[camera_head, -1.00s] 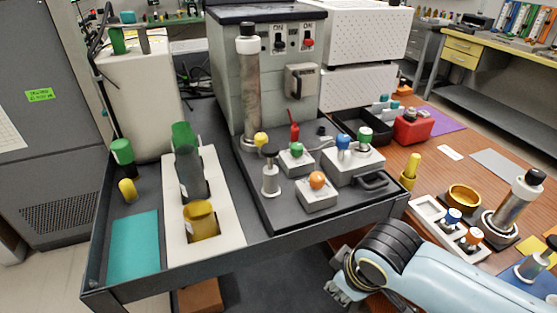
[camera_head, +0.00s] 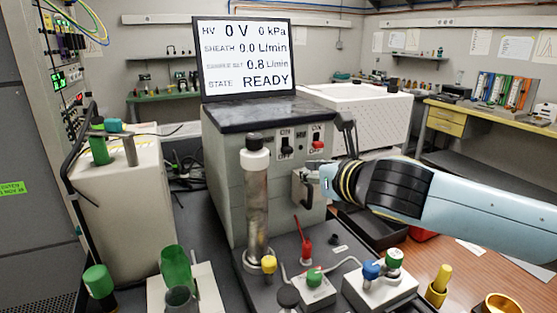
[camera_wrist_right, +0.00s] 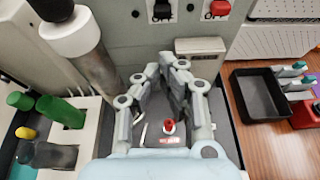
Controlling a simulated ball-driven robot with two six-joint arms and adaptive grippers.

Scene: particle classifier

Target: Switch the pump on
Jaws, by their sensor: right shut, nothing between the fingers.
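The grey instrument cabinet (camera_head: 226,165) carries a black switch (camera_head: 287,147) and, to its right, a red switch (camera_head: 317,145). Each has ON above and OFF below, and both levers look low, near OFF. An HV label lies between them; I cannot read a pump label. The wrist view shows the black switch (camera_wrist_right: 162,9) and red switch (camera_wrist_right: 219,8) at the top edge. My right gripper (camera_head: 313,175) is shut and empty, in front of the cabinet below the switches, beside a small grey box (camera_head: 301,188). Its fingertips (camera_wrist_right: 174,62) look apart from both switches. My left gripper is out of view.
A monitor (camera_head: 245,57) on the cabinet reads 0 V, 0 kPa and READY. A tall metal cylinder (camera_head: 257,195) stands left of the switches. A red-handled valve (camera_head: 306,248) and several coloured knobs stand below. A black tray (camera_wrist_right: 258,95) lies to the right.

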